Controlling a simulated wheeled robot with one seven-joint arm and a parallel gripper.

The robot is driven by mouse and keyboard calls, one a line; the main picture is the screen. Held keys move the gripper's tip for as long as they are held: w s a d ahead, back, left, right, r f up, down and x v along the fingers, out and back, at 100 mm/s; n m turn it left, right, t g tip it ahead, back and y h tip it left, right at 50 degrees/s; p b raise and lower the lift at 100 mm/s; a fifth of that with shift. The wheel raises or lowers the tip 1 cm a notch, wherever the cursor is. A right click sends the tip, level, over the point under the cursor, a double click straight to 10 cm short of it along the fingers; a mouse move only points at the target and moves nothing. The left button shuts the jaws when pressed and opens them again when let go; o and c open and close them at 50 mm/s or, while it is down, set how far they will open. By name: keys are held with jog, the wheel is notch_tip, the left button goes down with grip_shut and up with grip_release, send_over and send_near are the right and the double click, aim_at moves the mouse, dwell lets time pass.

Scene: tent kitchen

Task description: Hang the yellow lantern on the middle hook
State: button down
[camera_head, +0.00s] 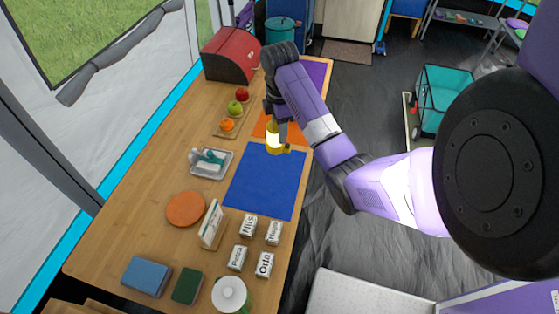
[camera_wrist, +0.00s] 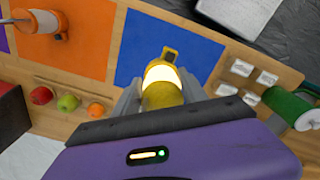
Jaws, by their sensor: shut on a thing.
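The yellow lantern (camera_head: 276,138) is between the fingers of my gripper (camera_head: 275,112), above the table by the border of the orange and blue mats. In the wrist view the lantern (camera_wrist: 162,92) glows, with a yellow tab at its far end. My gripper (camera_wrist: 161,98) is shut on its body, one grey finger on each side. I cannot make out the middle hook or any hook rail in either view. Whether the lantern touches the mat is unclear.
An orange cylindrical object (camera_wrist: 42,22) stands on the orange mat (camera_wrist: 85,50). The blue mat (camera_head: 262,183) is bare. Fruit (camera_head: 235,107), a tray (camera_head: 211,164), name blocks (camera_head: 248,225) and a red bread box (camera_head: 231,54) occupy the wooden table (camera_head: 150,160).

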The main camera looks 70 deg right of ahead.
aim_at(280, 148)
notch_tip(280, 148, down, 9)
jog(key=b, duration=0.5)
jog(key=shift+s+f, duration=0.1)
jog(key=shift+f+p, duration=0.35)
jog(key=shift+f, duration=2.25)
jog(key=shift+f, duration=0.2)
jog(key=c, duration=0.6)
grip_release()
jog(key=shift+f+b, duration=0.25)
jog(key=shift+b, duration=0.4)
jog(key=r, duration=0.7)
jog(key=shift+w+d+b, duration=0.35)
jog(key=shift+b, duration=0.05)
jog(key=shift+r, duration=0.65)
jog(key=shift+s, duration=0.1)
